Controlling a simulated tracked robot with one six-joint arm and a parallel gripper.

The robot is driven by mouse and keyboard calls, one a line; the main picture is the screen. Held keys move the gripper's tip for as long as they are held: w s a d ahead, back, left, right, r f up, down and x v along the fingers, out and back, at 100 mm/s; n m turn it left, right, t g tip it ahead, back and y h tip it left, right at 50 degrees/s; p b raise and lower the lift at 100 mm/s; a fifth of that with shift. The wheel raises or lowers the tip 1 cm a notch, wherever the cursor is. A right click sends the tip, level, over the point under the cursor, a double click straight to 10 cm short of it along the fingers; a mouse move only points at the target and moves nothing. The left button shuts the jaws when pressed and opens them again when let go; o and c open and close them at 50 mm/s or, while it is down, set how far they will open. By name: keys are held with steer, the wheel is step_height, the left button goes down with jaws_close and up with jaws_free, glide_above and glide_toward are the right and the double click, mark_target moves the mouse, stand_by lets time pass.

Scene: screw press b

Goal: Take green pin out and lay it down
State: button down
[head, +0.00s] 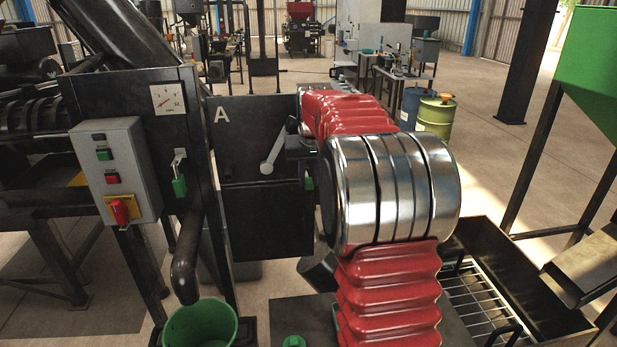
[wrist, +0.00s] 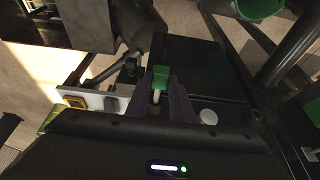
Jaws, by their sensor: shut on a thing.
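The green pin (wrist: 160,77) shows in the wrist view, its green head up between the fingers and a short pale shaft below. My gripper (wrist: 158,97) is shut on it, with one dark finger on each side. The dark surroundings hide the pin's lower end, so I cannot tell whether it sits in a hole. In the head view my red and chrome arm hides the gripper. A small green piece (head: 309,183) shows at the right edge of the black press housing (head: 262,150); I cannot tell whether it is the pin.
A green bucket (head: 200,325) stands under a black pipe (head: 187,255) at the lower left. A grey switch box (head: 118,170) is on the press's left. A green knob (head: 293,341) is at the bottom edge. A dark tray with a metal grate (head: 480,305) is at the right.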

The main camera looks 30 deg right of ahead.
steer(key=shift+s+a, duration=0.2)
steer(key=shift+s, duration=0.3)
stand_by(0.3)
steer(key=shift+s+a, duration=0.3)
steer(key=shift+s, duration=0.3)
steer(key=shift+s+a, duration=0.25)
steer(key=shift+s, duration=0.3)
steer(key=a+f+n+y, duration=0.1)
steer(key=a+f+n, duration=0.1)
steer(key=a+f, duration=0.8)
steer(key=s+a+f+n+y, duration=0.1)
steer(key=a+f+n, duration=0.2)
steer(key=a+f, duration=0.6)
steer(key=a, duration=0.9)
steer(key=shift+s+f, duration=0.25)
steer(key=shift+f, duration=0.1)
